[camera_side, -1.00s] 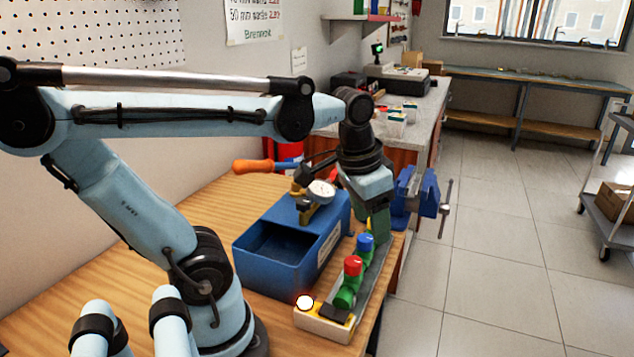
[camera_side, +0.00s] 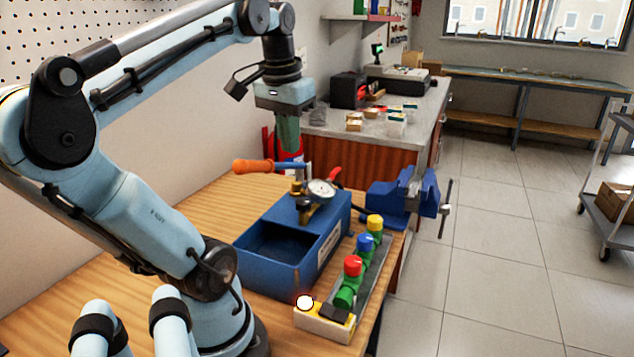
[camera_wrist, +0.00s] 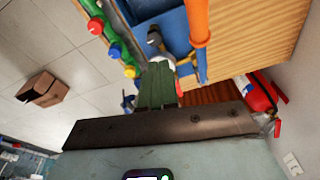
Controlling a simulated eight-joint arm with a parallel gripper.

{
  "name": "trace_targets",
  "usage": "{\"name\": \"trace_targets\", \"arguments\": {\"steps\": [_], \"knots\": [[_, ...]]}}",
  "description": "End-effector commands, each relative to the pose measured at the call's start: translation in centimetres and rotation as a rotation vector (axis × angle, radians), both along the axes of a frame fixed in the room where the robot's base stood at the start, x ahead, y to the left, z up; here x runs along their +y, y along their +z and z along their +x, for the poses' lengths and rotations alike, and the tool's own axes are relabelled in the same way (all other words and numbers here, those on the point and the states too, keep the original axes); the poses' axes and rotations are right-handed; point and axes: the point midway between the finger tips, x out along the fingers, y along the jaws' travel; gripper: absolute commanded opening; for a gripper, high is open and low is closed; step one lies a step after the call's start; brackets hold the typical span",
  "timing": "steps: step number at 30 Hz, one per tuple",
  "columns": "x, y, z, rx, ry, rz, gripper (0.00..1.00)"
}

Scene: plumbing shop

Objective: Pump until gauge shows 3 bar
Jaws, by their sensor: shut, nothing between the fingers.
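The blue test pump (camera_side: 300,265) stands on the wooden bench. Its round white gauge (camera_side: 320,190) sits on brass fittings at the back of the tank; the dial is too small to read. The pump lever has an orange handle (camera_side: 254,166) lying roughly level and pointing left. In the wrist view the orange handle (camera_wrist: 198,22) shows at the top. My gripper (camera_side: 289,150) is shut and empty, pointing down above and behind the lever, apart from the handle. In the wrist view the green fingers (camera_wrist: 158,88) are together and partly cover the gauge area.
A rail with red (camera_side: 353,265), blue and yellow capped green valves stands right of the pump, with a lit button box (camera_side: 324,320) in front. A blue vise (camera_side: 405,195) is behind. A red extinguisher (camera_wrist: 258,95) is near the wall.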

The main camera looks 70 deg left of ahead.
Motion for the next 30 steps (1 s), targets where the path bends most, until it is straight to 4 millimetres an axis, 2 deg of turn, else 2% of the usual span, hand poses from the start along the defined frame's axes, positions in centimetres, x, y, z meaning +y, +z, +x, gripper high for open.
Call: {"name": "trace_targets", "arguments": {"steps": [1,3,6,11,30], "knots": [[0.8,1.3,-1.7,0.026,0.057,-0.024,0.0],[1.2,2.6,-3.5,0.056,0.11,-0.056,0.0],[1.4,4.0,-5.4,0.084,0.164,-0.093,0.0],[1.4,5.0,-6.8,0.102,0.201,-0.121,0.0],[1.4,0.7,-6.8,0.103,0.201,-0.122,0.0]]}}
